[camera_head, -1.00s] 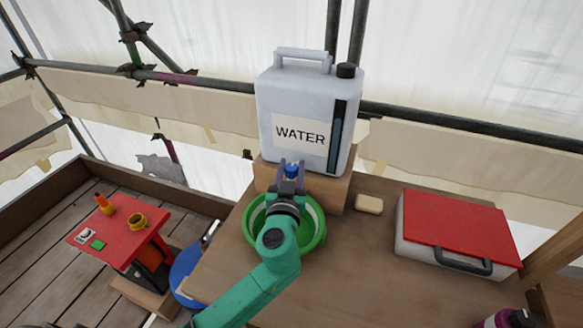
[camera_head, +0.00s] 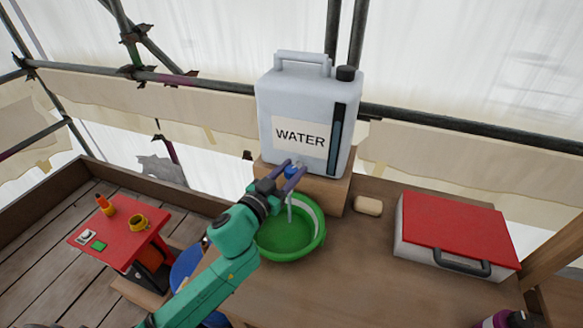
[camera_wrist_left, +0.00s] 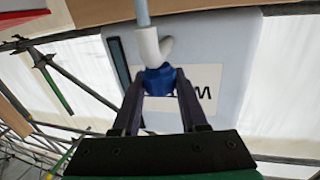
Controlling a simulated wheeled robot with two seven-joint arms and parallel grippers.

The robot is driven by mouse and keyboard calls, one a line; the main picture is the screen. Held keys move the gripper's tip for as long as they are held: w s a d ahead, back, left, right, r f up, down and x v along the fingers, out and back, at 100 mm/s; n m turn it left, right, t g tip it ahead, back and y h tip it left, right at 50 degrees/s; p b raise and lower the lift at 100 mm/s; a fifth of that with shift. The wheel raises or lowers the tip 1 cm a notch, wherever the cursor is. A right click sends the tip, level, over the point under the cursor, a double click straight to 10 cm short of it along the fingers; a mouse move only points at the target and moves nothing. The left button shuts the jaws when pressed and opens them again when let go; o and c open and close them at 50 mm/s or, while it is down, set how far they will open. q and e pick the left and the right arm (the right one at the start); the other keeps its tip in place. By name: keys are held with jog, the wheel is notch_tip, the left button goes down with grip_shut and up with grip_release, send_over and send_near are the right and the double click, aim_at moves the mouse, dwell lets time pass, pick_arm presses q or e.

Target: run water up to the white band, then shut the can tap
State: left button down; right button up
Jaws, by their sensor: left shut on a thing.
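The white can (camera_head: 305,95) labelled WATER stands on a wooden block at the back of the table. Its blue tap knob (camera_head: 291,172) is between the fingers of my left gripper (camera_head: 294,167), which is shut on it. The left wrist view shows the knob (camera_wrist_left: 159,80) and white spout (camera_wrist_left: 150,46) upside down. A thin pale stream (camera_head: 290,210) falls from the tap into the green basin (camera_head: 290,254) below. The white band (camera_head: 316,219) shows inside the basin's right wall. The water level is hard to make out. My right gripper is out of view.
A bar of soap (camera_head: 368,206) and a red-lidded case (camera_head: 455,229) lie to the right. A red side table (camera_head: 120,232) with small items stands at the left. Scaffold poles (camera_head: 470,130) run behind the can.

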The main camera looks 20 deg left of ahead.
pick_arm(q)
jog(key=m+h, duration=0.1)
jog(key=m+g+h+p, duration=0.1)
jog(key=shift+a+r+h, duration=0.1)
jog(key=shift+r+h, duration=0.15)
jog(key=shift+h, duration=0.15)
jog(key=shift+m+g+h+p, duration=0.5)
jog(key=shift+m+g+h, duration=0.4)
jog(key=shift+h, duration=0.3)
jog(key=shift+f+m+g+h, duration=0.15)
jog(key=shift+m+g+h, duration=0.25)
jog(key=shift+h, duration=0.1)
jog(key=shift+w+f+m+g+h+b, duration=0.1)
jog(key=shift+m+g+h+b, duration=0.3)
jog(key=shift+m+g+h, duration=0.55)
jog(key=m+g+h+b, duration=0.1)
jog(key=g+b, duration=0.1)
jog(key=m+g+h+b, duration=0.1)
jog(key=m+g, duration=0.1)
jog(key=m+g+h+b, duration=0.1)
jog(key=g+b, duration=0.1)
jog(key=shift+f+m+g+h+b, duration=0.25)
jog(key=shift+g+h+b, duration=0.05)
jog(key=shift+g+h, duration=0.05)
jog(key=shift+r+m+g+b, duration=0.2)
jog(key=shift+m+g+b, duration=0.65)
jog(key=shift+g, duration=0.25)
jog(key=shift+c, duration=2.2)
grip_release()
